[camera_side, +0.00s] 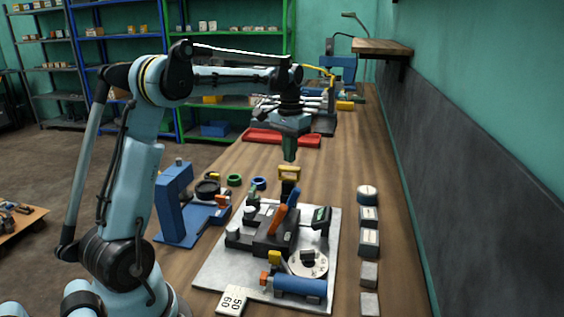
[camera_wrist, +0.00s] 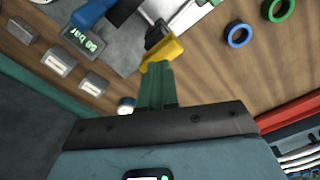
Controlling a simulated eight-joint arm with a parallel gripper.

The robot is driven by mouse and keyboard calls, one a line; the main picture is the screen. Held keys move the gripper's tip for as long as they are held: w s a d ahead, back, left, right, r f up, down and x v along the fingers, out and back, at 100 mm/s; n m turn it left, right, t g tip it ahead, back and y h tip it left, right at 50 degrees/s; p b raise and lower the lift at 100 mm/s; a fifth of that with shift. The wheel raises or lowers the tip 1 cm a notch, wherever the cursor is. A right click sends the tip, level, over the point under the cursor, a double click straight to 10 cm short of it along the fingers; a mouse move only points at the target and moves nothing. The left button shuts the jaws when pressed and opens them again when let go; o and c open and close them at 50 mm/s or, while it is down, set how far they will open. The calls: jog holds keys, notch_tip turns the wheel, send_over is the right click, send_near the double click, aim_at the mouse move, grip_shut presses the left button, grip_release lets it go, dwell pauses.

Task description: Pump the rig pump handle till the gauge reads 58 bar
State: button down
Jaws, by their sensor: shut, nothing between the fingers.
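The rig stands on a pale grey plate (camera_side: 215,270) on the bench. A yellow grip (camera_side: 289,172) on a dark support is at its far edge; I cannot tell for sure whether it is the pump handle. A blue-gripped lever (camera_side: 293,197) and an orange lever (camera_side: 277,218) rise from the dark block. The gauge (camera_side: 321,215) is a dark box with a green display; in the wrist view its display (camera_wrist: 92,43) shows a number and "bar", digits unclear. My gripper (camera_side: 290,158) is shut and empty, pointing down just above the yellow grip (camera_wrist: 163,50).
A card marked 50 and 60 (camera_side: 232,300) lies at the plate's front edge. A blue press-like stand (camera_side: 175,205) is left of the plate. Several small blocks (camera_side: 369,242) line its right side. Green (camera_side: 234,180) and blue (camera_side: 259,183) rings and a red tray (camera_side: 265,137) lie beyond.

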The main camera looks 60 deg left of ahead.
jog(key=shift+r, duration=0.1)
jog(key=shift+r, duration=2.4)
jog(key=shift+d, duration=0.25)
jog(key=s+d+m+t, duration=0.1)
jog(key=s+d+t, duration=0.3)
jog(key=d, duration=0.7)
jog(key=s+d+f+m+t, duration=0.2)
jog(key=s+d+f+t, duration=0.1)
jog(key=s+d+f, duration=0.4)
jog(key=shift+s+d, duration=1.15)
jog(key=shift+d, duration=0.05)
